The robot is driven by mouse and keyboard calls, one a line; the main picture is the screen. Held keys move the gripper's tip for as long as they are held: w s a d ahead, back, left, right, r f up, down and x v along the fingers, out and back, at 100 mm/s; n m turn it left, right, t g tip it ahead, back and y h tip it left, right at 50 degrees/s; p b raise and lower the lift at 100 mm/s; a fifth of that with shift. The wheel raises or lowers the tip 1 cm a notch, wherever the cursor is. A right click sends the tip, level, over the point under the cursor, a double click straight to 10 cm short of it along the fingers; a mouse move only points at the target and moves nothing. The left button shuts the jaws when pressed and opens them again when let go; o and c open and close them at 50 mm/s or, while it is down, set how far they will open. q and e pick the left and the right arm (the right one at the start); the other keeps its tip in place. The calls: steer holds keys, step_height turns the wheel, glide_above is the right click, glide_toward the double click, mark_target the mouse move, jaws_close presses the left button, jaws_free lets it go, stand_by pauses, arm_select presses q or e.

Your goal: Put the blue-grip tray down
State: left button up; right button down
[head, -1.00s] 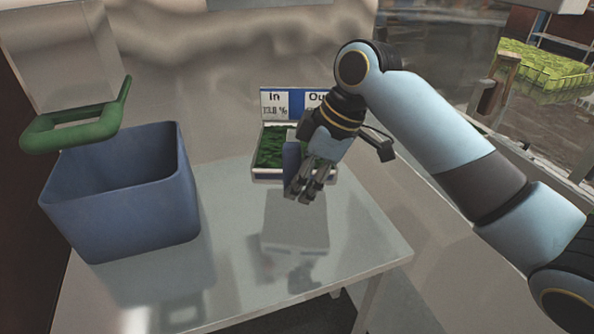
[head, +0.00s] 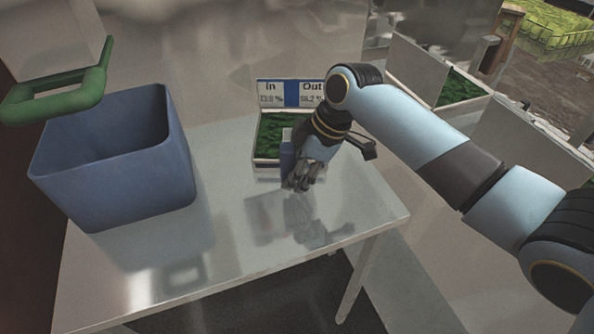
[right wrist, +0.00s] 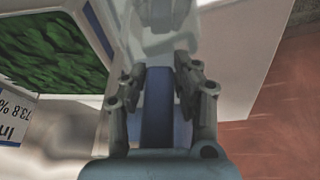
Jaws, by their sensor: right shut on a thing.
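The blue-grip tray (head: 266,172) is a white-edged box with dark green filling, a sign marked In and Out at its back and an upright blue grip (head: 287,160) at its front. My right gripper (head: 293,184) is shut on this grip. In the right wrist view the grip (right wrist: 156,115) stands between the fingers, with the tray's pale rim (right wrist: 92,22) on the left. The tray is over the table (head: 350,215), low, with its reflection just below; I cannot tell whether it touches. My left gripper is not in view.
A blue bin (head: 120,185) stands at the table's left, with a green looped handle (head: 60,100) near its top left. The table's front right corner is clear. Another green-filled container (head: 460,88) shows beyond the table on the right.

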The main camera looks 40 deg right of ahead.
steer(key=c, duration=1)
jaws_free()
